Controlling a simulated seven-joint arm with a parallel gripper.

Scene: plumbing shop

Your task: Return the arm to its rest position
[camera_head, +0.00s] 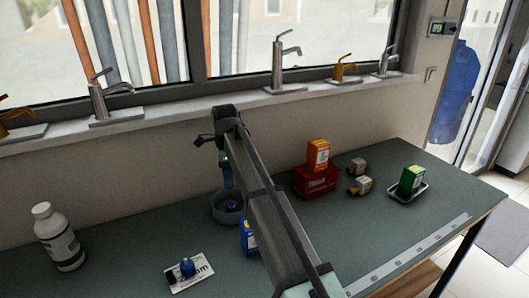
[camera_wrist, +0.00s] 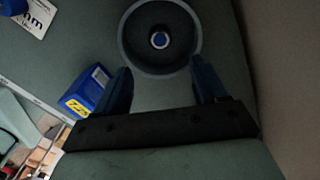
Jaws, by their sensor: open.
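My arm (camera_head: 265,205) reaches over the green workbench (camera_head: 135,237) toward the wall. My gripper (camera_wrist: 161,66) is open, its two dark blue fingers spread with nothing between them. In the head view the arm mostly hides the gripper. A round grey dish (camera_wrist: 126,50) lies ahead of the fingertips in the wrist view. It also shows in the head view (camera_head: 229,216), below the gripper. A small round blue-and-white thing (camera_wrist: 160,40) sits inside the dish. I cannot tell the height of the fingers above the dish.
A blue box (camera_head: 248,240) stands close beside the arm. A white bottle (camera_head: 59,240) and a white card (camera_head: 187,272) with a blue item are left. A red box (camera_head: 316,182), brass fittings (camera_head: 361,185) and a green box (camera_head: 411,179) on a tray are right. Taps line the sill.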

